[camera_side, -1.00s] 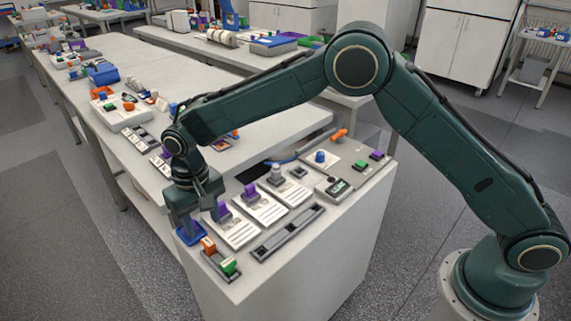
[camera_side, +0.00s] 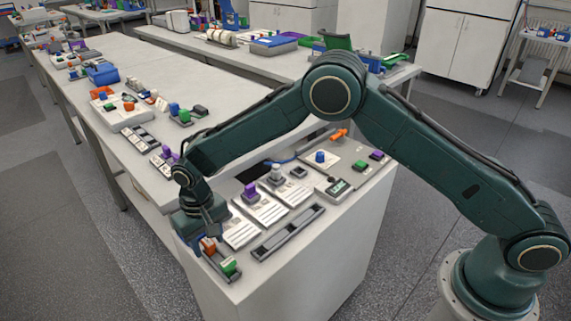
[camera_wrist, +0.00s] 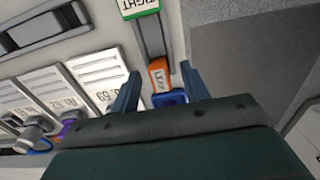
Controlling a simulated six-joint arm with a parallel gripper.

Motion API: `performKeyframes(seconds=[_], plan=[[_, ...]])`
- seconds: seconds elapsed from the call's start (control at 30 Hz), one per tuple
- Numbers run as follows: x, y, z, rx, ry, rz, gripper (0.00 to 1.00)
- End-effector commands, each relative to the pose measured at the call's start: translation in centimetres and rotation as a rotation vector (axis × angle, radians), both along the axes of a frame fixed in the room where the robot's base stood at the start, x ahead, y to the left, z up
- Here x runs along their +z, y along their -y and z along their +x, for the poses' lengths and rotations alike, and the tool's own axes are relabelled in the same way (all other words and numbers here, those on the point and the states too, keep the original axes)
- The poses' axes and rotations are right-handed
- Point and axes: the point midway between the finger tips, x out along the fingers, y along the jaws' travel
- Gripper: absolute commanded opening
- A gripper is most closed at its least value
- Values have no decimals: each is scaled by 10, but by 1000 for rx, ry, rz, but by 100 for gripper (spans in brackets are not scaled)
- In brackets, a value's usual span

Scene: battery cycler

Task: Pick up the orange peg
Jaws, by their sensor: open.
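The orange peg (camera_side: 208,245) stands in a dark narrow rack at the near corner of the bench, behind the green peg (camera_side: 229,266). In the wrist view the orange peg (camera_wrist: 160,76) shows a label on its top and lies between my two blue fingers. My gripper (camera_wrist: 160,70) is open, with a gap on each side of the peg. In the side view my gripper (camera_side: 207,236) is low over the rack and partly covers the peg. The green peg (camera_wrist: 140,8) is at the top of the wrist view.
A blue part (camera_wrist: 170,98) sits right beside the orange peg. White labelled modules (camera_side: 262,208) and a long grey rail (camera_side: 288,232) lie to the right of my gripper. Bare floor (camera_wrist: 235,50) lies past the bench edge.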

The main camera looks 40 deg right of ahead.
Motion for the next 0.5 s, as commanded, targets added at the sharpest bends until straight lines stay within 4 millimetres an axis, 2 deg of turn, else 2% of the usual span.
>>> performKeyframes(seconds=[0.13, 0.5], plan=[[-8, 0, 0, 0, 1, 0, 45], [-8, 0, 0, 0, 1, 0, 45]])
